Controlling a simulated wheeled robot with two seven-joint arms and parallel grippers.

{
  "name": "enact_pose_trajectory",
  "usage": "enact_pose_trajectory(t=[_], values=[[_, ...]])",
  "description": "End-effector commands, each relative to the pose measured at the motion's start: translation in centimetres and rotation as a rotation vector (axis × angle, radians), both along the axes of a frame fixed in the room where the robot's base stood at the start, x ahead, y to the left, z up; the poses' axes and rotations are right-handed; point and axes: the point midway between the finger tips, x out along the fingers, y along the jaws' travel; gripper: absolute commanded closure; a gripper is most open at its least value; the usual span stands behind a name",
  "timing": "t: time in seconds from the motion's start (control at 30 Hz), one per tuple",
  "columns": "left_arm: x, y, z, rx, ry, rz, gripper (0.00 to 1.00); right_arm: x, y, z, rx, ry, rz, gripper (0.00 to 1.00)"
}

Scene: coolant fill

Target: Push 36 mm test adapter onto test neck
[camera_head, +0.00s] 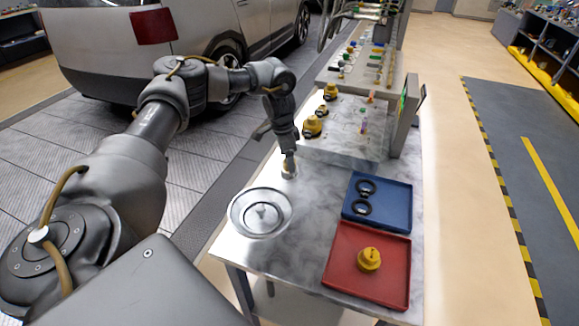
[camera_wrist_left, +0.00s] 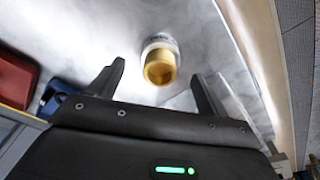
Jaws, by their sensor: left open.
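A short gold-coloured cylinder (camera_wrist_left: 160,67) with a pale grey collar (camera_wrist_left: 159,41) stands on the marble bench, seen from above in the left wrist view. In the head view the pale piece (camera_head: 289,171) shows just below my left gripper (camera_head: 289,155). I cannot tell which part is the adapter and which the neck, or how far one sits on the other. My left gripper is open, its two fingers (camera_wrist_left: 158,72) on either side of the gold cylinder with gaps visible. My right gripper is not in view.
A round metal dish (camera_head: 245,226) stands at the bench's near left. A blue tray (camera_head: 402,205) holds two black rings; a red tray (camera_head: 335,270) holds a yellow cap (camera_head: 369,259). Several yellow fittings (camera_head: 312,127) stand on the raised marble shelf behind. A car (camera_head: 100,55) is parked left.

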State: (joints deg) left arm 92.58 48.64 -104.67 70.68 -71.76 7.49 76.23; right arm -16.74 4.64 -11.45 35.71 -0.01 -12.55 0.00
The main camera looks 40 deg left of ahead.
Motion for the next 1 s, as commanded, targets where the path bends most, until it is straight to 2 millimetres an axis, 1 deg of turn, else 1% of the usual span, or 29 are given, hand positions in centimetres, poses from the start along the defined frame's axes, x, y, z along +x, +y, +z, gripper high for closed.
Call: enact_pose_trajectory(t=[0.03, 0.1, 0.23, 0.33, 0.53, 0.57, 0.93, 1.0], values=[[0.0, -0.2, -0.5, 0.002, 0.005, -0.001, 0.23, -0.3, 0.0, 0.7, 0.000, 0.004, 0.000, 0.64], [0.1, -0.3, -1.6, 0.002, 0.005, -0.003, 0.23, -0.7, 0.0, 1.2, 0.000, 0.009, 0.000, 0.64], [0.3, -0.4, -3.3, 0.001, 0.003, -0.001, 0.23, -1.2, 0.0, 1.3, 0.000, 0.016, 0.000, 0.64], [0.4, -0.4, -3.8, 0.001, 0.001, -0.001, 0.23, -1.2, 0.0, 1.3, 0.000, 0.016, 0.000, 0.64], [0.4, -0.4, -3.9, 0.000, 0.000, -0.001, 0.23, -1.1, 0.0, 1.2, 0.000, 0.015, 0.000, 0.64], [0.4, -0.4, -3.9, 0.000, 0.000, -0.001, 0.25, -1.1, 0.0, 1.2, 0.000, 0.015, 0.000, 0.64], [0.4, -0.4, -3.8, 0.000, 0.000, 0.000, 0.73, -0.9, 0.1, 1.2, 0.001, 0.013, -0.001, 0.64], [0.4, -0.4, -3.8, 0.000, 0.000, 0.000, 0.73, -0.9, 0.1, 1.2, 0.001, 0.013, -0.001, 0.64]])
